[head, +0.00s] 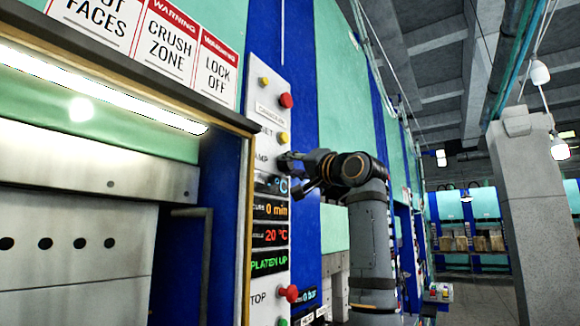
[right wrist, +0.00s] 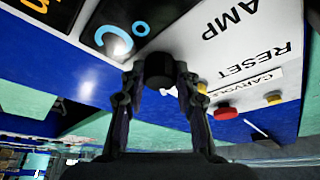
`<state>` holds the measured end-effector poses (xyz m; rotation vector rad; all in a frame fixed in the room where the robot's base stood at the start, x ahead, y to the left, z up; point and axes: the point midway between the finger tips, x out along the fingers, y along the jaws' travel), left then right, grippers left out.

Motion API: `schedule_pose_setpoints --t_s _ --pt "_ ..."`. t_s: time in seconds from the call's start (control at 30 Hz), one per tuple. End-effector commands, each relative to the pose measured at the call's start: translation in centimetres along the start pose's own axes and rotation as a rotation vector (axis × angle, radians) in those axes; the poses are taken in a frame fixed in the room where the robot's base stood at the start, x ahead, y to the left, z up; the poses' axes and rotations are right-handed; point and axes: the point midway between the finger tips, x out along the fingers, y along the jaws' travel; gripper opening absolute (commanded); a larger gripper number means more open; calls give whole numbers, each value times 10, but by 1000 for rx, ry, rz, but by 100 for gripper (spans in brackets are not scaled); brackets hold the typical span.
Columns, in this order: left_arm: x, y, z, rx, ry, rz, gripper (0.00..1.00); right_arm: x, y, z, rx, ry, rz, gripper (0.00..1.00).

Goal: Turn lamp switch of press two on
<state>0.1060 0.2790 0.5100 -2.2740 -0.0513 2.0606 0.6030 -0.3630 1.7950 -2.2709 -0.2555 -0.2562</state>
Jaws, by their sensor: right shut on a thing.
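The control panel (head: 270,110) of the press carries a column of buttons and displays, with a label reading "AMP", its first letter hidden or cut off. My right gripper (head: 290,170) is at the panel beside this label, just above the temperature display. In the right wrist view the lamp switch (right wrist: 160,70), a dark round knob, sits between the fingertips of my right gripper (right wrist: 160,76), which is shut on it. The fingers hide part of the knob, and its turned position cannot be told. A bright light strip (head: 100,90) shines inside the press. My left gripper is not in view.
A red button (head: 286,100) and a yellow reset button (head: 283,138) sit above the switch. A red stop button (head: 289,293) sits below the displays (head: 270,236). A concrete pillar (head: 540,220) stands at right. More presses line the back.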

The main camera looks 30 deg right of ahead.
Motion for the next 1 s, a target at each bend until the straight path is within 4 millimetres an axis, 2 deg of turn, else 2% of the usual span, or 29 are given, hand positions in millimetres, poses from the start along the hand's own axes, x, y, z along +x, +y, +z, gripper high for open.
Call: schedule_pose_setpoints --t_s 0.33,0.37,0.5,0.83,1.0 --pt "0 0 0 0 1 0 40 0 1 1 3 -4 3 0" --pt "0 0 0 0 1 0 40 0 1 1 3 -3 3 35" --pt "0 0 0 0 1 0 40 0 1 1 3 -2 2 54" --pt "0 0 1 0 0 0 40 -3 0 0 1 0 1 54" --pt "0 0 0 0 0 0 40 -30 1 -1 -2 4 1 54"
